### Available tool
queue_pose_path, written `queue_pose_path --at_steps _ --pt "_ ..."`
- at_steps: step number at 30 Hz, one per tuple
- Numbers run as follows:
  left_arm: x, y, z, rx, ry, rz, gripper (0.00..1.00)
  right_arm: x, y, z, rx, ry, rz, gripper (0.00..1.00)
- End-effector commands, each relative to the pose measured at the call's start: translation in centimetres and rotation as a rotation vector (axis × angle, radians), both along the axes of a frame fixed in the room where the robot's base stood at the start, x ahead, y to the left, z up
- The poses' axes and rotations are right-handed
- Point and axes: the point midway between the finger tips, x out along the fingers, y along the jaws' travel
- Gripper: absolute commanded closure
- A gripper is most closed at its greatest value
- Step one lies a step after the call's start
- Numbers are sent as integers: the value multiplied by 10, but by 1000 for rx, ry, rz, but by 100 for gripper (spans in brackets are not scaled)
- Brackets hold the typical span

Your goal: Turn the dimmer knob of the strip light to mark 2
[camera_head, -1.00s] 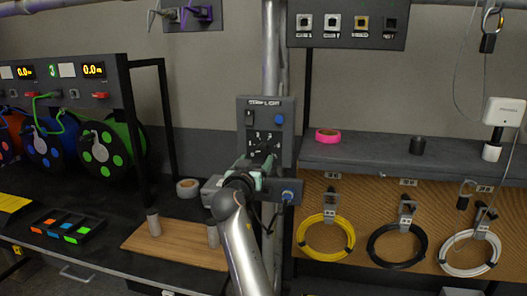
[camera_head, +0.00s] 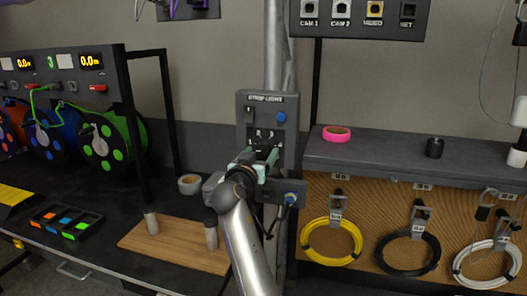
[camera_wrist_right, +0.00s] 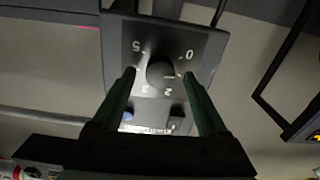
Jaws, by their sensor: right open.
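The strip light's dark control panel (camera_head: 265,101) is fixed on the vertical pole, with its title at the top. My right gripper (camera_head: 262,160) is in front of its lower half and hides the knob there. In the right wrist view the round dark dimmer knob (camera_wrist_right: 159,75) lies between the two open fingers of my right gripper (camera_wrist_right: 159,76). A gap shows on both sides; I cannot tell whether a finger touches it. Marks 0, 2, 3 and 5 are readable around it. A pale mark shows at its right side; its setting is unclear. My left gripper is out of view.
A blue button (camera_head: 281,117) is at the panel's upper right. The wooden board (camera_head: 178,246) with two grey cylinders lies left of my arm. A shelf (camera_head: 400,157) and hanging cable coils are at right.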

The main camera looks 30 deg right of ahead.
Motion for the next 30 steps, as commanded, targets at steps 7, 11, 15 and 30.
queue_pose_path --at_steps 7,11,15,30 --pt "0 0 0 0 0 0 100 0 2 0 0 0 0 24" --pt "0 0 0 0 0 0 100 0 2 0 0 0 0 24" --pt "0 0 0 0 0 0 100 0 1 0 0 0 -1 29" --pt "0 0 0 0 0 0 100 0 1 0 -1 -1 -1 85"
